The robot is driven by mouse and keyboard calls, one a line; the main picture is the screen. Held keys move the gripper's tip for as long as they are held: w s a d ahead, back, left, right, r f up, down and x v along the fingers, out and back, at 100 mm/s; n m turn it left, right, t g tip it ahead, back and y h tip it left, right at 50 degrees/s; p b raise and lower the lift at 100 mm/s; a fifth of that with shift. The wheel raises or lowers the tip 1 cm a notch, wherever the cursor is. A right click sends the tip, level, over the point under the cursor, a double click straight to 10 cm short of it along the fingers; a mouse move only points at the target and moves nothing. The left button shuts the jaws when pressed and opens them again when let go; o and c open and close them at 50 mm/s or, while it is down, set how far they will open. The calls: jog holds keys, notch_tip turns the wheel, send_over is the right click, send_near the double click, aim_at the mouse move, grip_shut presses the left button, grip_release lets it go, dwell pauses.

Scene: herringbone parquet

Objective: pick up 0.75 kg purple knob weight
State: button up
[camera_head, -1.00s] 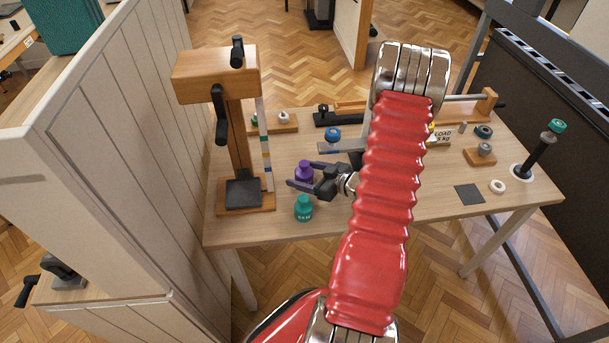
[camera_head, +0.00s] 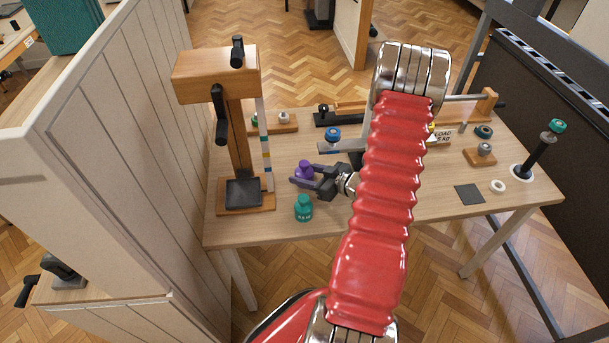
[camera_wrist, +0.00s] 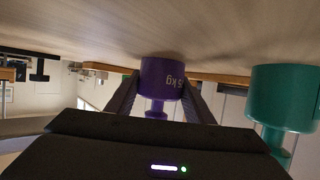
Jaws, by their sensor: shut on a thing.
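The purple knob weight (camera_head: 304,169) stands on the wooden table, left of my arm in the head view. My gripper (camera_head: 304,178) reaches it from the right and is shut on it, one finger on each side. In the wrist view the purple weight (camera_wrist: 162,82) shows upside down between the fingers, with "5 kg" partly readable on its side. Its base appears to be at the tabletop; I cannot tell whether it touches.
A teal knob weight (camera_head: 303,208) stands close in front of the purple one. A wooden press-like stand (camera_head: 240,130) rises at the left. A blue-topped item (camera_head: 333,134) is behind. A dark square pad (camera_head: 469,194) and white ring (camera_head: 497,186) lie at the right.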

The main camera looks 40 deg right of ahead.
aim_at(304, 162)
grip_shut()
jog(key=shift+r, duration=0.1)
jog(key=shift+r, duration=5)
